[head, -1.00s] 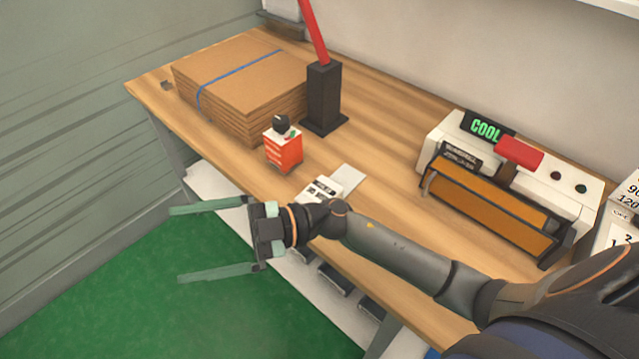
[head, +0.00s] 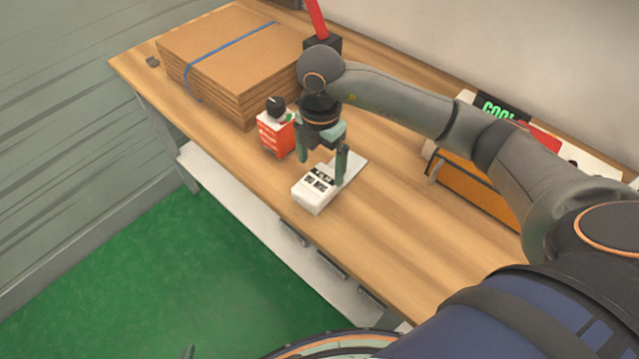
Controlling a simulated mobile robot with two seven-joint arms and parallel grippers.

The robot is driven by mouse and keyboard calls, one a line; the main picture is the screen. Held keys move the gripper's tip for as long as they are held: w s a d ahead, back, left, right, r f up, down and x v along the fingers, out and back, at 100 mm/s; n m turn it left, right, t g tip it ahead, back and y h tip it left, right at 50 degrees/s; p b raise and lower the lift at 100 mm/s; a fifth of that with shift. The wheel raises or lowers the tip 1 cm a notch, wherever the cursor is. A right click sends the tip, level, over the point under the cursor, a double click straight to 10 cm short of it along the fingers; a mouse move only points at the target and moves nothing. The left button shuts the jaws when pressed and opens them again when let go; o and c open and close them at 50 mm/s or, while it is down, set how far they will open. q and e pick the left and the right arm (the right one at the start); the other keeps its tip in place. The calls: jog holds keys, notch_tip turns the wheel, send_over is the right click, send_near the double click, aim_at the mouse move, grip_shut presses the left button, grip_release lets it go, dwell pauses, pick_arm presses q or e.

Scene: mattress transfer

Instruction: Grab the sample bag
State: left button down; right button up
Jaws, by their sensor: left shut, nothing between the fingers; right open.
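The sample bag looks to be the white packet with black print (head: 312,196), lying on the wooden table near its front edge. A pale flat piece (head: 356,169) lies behind it; I cannot tell whether it belongs to the packet. My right gripper (head: 323,168) points down just above the packet's back part, fingers apart, one at the left and one at the right. Nothing is visibly held, and contact is unclear. Of my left gripper (head: 188,352) only a small tip shows at the bottom edge; the rest is out of view.
A small red box (head: 275,138) with a black-topped item stands close left of my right gripper. A strapped cardboard stack (head: 215,62) is behind it. A sealer-like machine with an orange front (head: 470,178) stands at right. The table (head: 400,235) is clear in front.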

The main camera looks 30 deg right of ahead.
aim_at(320, 180)
notch_tip(320, 180, down, 7)
jog(key=shift+w+f+p, duration=0.15)
jog(key=shift+p, duration=0.15)
jog(key=shift+c, duration=0.4)
jog(key=c, duration=1.1)
jog(key=shift+c, duration=0.2)
